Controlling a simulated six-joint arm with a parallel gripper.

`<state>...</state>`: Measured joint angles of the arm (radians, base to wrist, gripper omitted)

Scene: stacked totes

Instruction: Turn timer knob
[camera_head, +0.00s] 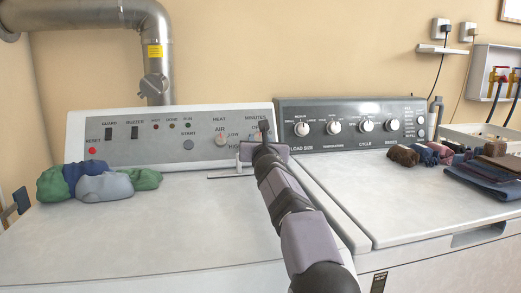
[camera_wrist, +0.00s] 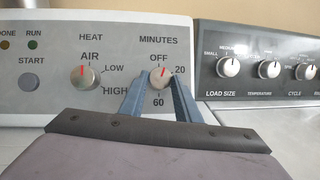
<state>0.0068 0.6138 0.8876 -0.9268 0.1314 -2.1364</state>
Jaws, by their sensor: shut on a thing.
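The timer knob (camera_wrist: 161,73) is a round silver knob with a red pointer mark under the word MINUTES in the wrist view. In the head view my gripper (camera_head: 263,127) reaches the right end of the left machine's panel (camera_head: 120,127), and my arm hides the timer knob there.
The heat knob (camera_wrist: 85,78) is just left of my gripper. The right machine's panel (camera_head: 350,108) with several knobs is close on the right. Folded clothes (camera_head: 95,185) lie on the left machine's top, and more laundry (camera_head: 485,172) lies on the right machine.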

